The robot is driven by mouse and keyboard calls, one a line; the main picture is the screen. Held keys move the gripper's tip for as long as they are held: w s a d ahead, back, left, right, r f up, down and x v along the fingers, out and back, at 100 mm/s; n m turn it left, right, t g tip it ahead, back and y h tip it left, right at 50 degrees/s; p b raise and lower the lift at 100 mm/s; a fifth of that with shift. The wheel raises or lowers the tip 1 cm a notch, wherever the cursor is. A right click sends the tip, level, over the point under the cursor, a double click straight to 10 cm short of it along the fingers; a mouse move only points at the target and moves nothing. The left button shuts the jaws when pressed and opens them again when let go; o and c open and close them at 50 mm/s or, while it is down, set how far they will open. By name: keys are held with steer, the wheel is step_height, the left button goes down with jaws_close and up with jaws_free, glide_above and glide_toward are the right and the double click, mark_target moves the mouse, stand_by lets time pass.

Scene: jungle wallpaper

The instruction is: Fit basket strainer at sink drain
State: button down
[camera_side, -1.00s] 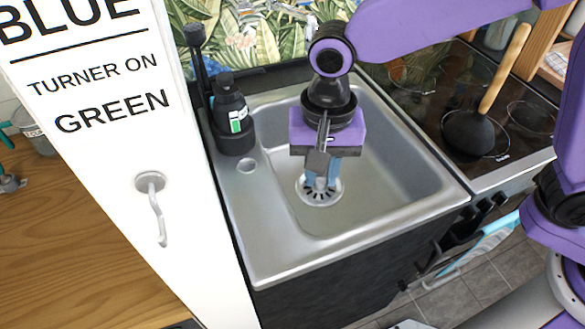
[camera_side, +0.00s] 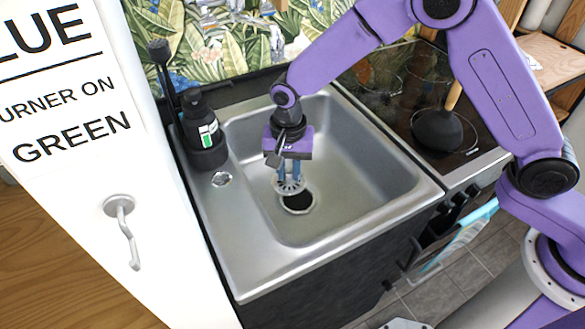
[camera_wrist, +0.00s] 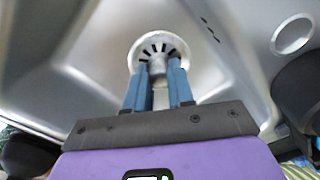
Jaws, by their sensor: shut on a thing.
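The basket strainer (camera_side: 290,187) is a round metal disc with dark slots. My gripper (camera_side: 290,177), pointing down into the sink bowl, is shut on it, with its two blue fingers around the centre post. The sink drain (camera_side: 298,202) is an open dark hole with a bright rim in the bowl floor. The strainer appears just above and behind the drain in the side view, apart from it, and overlaps its far rim. In the wrist view the slotted strainer (camera_wrist: 158,47) shows beyond the fingertips of my gripper (camera_wrist: 158,68). The drain hole is hidden there.
The steel sink (camera_side: 262,262) has walls around the bowl. A black soap bottle (camera_side: 203,120) stands in a holder on the left ledge, with a small round fitting (camera_side: 221,179) beside it. A white panel (camera_side: 170,235) rises at left.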

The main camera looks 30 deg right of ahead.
steer(key=w+d+f+m, duration=0.1)
steer(key=w+d+f, duration=0.4)
steer(key=f, duration=0.4)
steer(key=shift+d, duration=0.1)
steer(key=shift+f, duration=2.4)
steer(key=shift+f, duration=0.8)
stand_by(1.8)
steer(key=c, duration=0.9)
jaws_free()
step_height(320, 180, up, 18)
steer(key=shift+f, duration=0.25)
